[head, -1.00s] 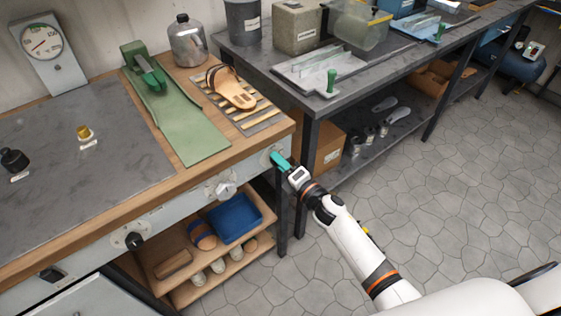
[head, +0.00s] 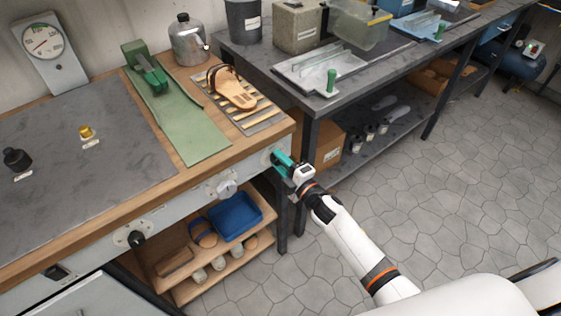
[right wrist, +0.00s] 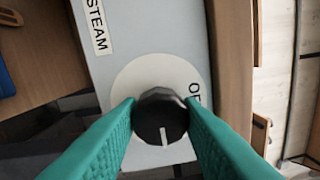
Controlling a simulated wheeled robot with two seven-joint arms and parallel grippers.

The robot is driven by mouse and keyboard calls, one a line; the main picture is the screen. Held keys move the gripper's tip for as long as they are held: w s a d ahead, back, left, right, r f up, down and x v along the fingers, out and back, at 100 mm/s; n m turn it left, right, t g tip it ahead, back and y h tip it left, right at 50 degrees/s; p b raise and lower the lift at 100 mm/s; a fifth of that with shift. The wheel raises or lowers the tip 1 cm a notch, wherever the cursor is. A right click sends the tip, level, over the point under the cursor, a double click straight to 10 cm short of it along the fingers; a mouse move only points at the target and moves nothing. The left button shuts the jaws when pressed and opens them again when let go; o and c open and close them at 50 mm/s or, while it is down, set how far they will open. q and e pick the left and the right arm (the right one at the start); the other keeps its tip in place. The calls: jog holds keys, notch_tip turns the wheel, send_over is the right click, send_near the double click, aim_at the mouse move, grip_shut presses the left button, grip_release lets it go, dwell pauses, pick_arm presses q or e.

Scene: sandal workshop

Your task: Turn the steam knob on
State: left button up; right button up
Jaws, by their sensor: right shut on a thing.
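The steam knob (right wrist: 161,118) is a dark round knob with a white pointer line on a pale disc (right wrist: 150,72). In the right wrist view it sits between the teal fingertips of my right gripper (right wrist: 161,118), which is shut on it. The pointer line points toward the bottom of that view. A "STEAM" label (right wrist: 97,25) is beside the disc, and lettering starting with "O" is partly hidden by the right finger. In the head view my right gripper (head: 282,161) is at the right end of the bench's front panel and hides the knob. My left gripper is not in view.
Along the same panel are a pale knob (head: 226,188) and a black knob (head: 136,239). A pressure gauge (head: 42,41) stands at the back left. A sandal (head: 235,92) lies on a slatted rack. A dark table (head: 300,95) is beside the bench; the floor at right is clear.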

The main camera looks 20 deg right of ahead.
jog(key=o, duration=1)
jog(key=b+v, duration=0.1)
jog(key=v, duration=1.1)
jog(key=shift+f, duration=0.1)
jog(key=s+d+f+m+g+h, duration=0.1)
jog(key=s+f+m+g+h, duration=0.2)
jog(key=f, duration=0.6)
jog(key=s+d+f+m+g, duration=0.15)
jog(key=s+f+m, duration=0.25)
jog(key=f, duration=0.5)
jog(key=s+d+f+m+g+h, duration=0.1)
jog(key=s+f+m+g+h, duration=0.2)
jog(key=f, duration=0.7)
jog(key=s+f+m+g, duration=0.2)
jog(key=s+f, duration=0.3)
jog(key=s, duration=0.5)
jog(key=s+f+m+g, duration=0.3)
jog(key=s+f, duration=0.2)
jog(key=s, duration=0.5)
jog(key=s+a+f+m+g, duration=0.1)
jog(key=s+f+m+g, duration=0.1)
jog(key=s+f, duration=0.4)
jog(key=shift+s+a+m+g, duration=0.15)
jog(key=shift+s+g, duration=0.3)
jog(key=shift+s, duration=0.55)
jog(key=shift+s+m+g, duration=0.15)
jog(key=shift+s+g, duration=0.25)
jog(key=shift+s, duration=0.55)
